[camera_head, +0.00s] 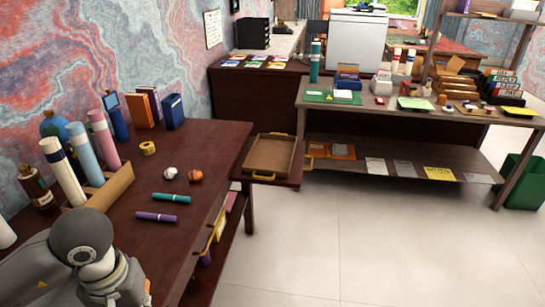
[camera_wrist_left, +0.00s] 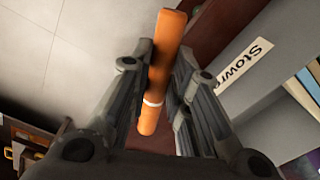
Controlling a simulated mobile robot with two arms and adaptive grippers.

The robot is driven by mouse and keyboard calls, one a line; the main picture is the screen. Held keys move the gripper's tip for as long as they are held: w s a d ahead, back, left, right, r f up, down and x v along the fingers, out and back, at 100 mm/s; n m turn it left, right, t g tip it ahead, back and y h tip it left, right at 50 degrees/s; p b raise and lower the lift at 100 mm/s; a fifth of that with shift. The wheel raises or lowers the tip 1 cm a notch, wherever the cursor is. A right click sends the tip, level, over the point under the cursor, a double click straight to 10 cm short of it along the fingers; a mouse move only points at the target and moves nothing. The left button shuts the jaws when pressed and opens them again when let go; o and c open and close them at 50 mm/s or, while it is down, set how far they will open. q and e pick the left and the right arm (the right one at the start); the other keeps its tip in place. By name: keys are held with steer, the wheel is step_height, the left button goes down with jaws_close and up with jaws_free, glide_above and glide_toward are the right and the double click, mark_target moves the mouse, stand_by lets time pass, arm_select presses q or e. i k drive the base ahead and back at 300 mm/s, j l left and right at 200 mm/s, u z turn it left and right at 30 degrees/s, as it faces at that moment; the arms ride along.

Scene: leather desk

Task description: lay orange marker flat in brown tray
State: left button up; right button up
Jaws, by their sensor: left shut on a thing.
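My left gripper (camera_wrist_left: 164,62) is shut on the orange marker (camera_wrist_left: 156,78), which has a white band and sits lengthwise between the two fingers in the left wrist view. In the head view my left arm comes in at the lower left and hides the gripper; only a small orange bit shows at its edge. The brown tray (camera_head: 270,171), shallow and empty, is at the far right end of the dark desk, well beyond the arm. My right gripper is not in view.
On the desk (camera_head: 190,233) lie a teal marker (camera_head: 171,198), a purple marker (camera_head: 156,217), two small balls and a tape roll (camera_head: 148,148). A wooden holder (camera_head: 105,188) with tall tubes stands left. A cluttered second table (camera_head: 385,115) stands beyond open floor.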

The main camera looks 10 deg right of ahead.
mark_target(270, 162)
steer(key=i+l+z, duration=0.15)
steer(key=i+z, duration=0.2)
steer(key=i, duration=0.15)
steer(key=i+z, duration=0.35)
steer(key=i, duration=0.2)
steer(key=i+j+z, duration=0.15)
steer(key=i+z, duration=0.25)
steer(key=i, duration=0.1)
